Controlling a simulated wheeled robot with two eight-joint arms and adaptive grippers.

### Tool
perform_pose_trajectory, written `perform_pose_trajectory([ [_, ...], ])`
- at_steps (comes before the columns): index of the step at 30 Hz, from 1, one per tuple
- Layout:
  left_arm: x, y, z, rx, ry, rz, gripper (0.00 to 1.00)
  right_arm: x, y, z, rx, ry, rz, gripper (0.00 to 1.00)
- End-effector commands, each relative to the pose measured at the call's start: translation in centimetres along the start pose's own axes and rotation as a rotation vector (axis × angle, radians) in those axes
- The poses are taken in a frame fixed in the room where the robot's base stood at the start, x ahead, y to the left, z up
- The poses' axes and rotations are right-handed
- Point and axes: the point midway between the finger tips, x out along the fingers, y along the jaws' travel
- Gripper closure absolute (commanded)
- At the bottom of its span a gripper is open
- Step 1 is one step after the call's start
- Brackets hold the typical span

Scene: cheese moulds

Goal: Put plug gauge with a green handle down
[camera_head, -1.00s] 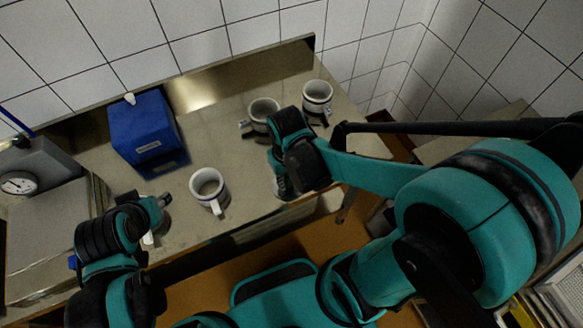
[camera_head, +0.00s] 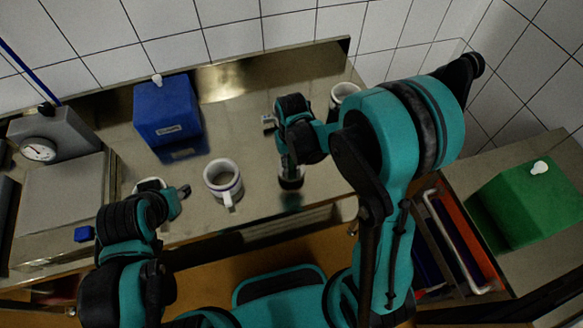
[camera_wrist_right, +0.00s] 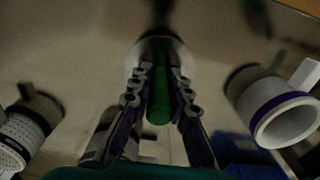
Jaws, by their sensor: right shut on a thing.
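My right gripper (camera_head: 291,160) is over the metal table, near its front edge. In the right wrist view its two fingers (camera_wrist_right: 160,100) are closed on the green handle (camera_wrist_right: 158,108) of the plug gauge. The gauge's grey cylindrical end (camera_head: 291,177) shows below the gripper in the head view, pointing down. I cannot tell whether it touches the tabletop. My left gripper (camera_head: 178,200) is low over the left part of the table, beside a whitish mould; its finger opening is unclear.
A white mould (camera_head: 223,181) stands left of the right gripper; another (camera_head: 345,90) is partly hidden behind my arm. The metal table (camera_head: 245,120) also holds a blue block (camera_head: 167,111) and a scale with a dial (camera_head: 38,150). A green block (camera_head: 530,200) stands at right.

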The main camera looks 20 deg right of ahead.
Motion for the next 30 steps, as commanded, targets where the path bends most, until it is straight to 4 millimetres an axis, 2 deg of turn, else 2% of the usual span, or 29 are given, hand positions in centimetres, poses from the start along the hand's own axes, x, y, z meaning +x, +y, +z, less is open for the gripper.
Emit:
perform_pose_trajectory([
  [1, 0.5, 0.0, 0.3, 0.0, 0.0, 0.0, 0.6, 1.1, 0.0, 0.0, 0.0, 0.0, 0.0, 1.0],
  [4, 0.9, 0.0, 0.6, 0.0, 0.0, 0.0, 0.6, 2.5, 0.0, 0.0, 0.0, 0.0, 0.0, 1.0],
  [16, 1.2, 0.0, 0.8, 0.0, 0.0, 0.0, 0.6, 3.0, 0.0, 0.0, 0.0, 0.0, 0.0, 1.0],
  [17, 1.1, 0.0, 0.8, 0.0, 0.0, 0.0, 0.6, 3.0, 0.0, 0.0, 0.0, 0.0, 0.0, 0.78],
  [18, 1.1, 0.0, 0.8, 0.0, 0.0, 0.0, 0.6, 2.9, 0.0, 0.0, 0.0, 0.0, 0.0, 0.67],
  [19, 1.1, 0.0, 0.8, 0.0, 0.0, 0.0, 0.6, 2.9, 0.0, 0.0, 0.0, 0.0, 0.0, 0.62],
  [30, 0.7, 0.0, 0.5, 0.0, 0.0, 0.0, 0.6, 2.5, 0.0, 0.0, 0.0, 0.0, 0.0, 0.62],
])
